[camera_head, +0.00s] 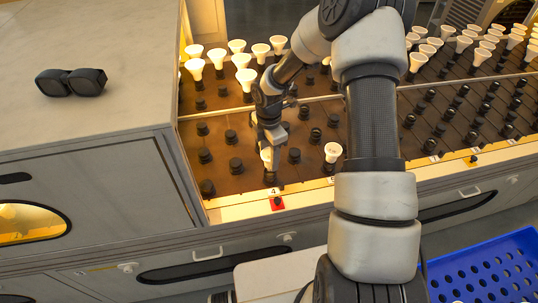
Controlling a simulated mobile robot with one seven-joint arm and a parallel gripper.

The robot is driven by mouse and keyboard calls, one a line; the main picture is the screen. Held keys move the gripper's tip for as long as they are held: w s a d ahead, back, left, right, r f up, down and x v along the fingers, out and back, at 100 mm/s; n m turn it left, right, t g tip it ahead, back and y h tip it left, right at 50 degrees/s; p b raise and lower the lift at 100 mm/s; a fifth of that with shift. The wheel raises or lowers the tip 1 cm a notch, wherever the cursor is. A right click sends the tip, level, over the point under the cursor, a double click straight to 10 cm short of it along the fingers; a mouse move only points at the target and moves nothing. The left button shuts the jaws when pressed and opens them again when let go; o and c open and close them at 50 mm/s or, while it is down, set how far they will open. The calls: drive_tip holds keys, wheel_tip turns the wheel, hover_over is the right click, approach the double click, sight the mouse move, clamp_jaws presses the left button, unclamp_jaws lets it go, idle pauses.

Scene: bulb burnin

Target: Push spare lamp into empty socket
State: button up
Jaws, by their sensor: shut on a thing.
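The spare lamp (266,155) is a white reflector bulb, seen low in my gripper (268,147). My gripper is shut on it, pointing down over the front-left part of the brown socket board (222,182). Just below the lamp is a black socket (270,177), near the label 4 and a red marker (277,203). I cannot tell whether the lamp's base touches this socket. Several empty black sockets (236,165) stand around it. My wrist partly hides the lamp.
Another white lamp (333,152) stands in a socket to the right. Rows of lamps (243,60) fill the back. Dark goggles (71,82) lie on the grey cabinet top (110,115) at left. A blue perforated crate (490,268) is at lower right.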

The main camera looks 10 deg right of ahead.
drive_tip(key=shift+f+b, duration=0.9)
drive_tip(key=shift+f, duration=0.55)
drive_tip(key=o, duration=1.1)
drive_tip(key=shift+o, duration=0.2)
drive_tip(key=shift+r, duration=0.15)
wheel_tip(320, 180, up, 17)
drive_tip(key=p, duration=0.2)
drive_tip(key=shift+r, duration=0.1)
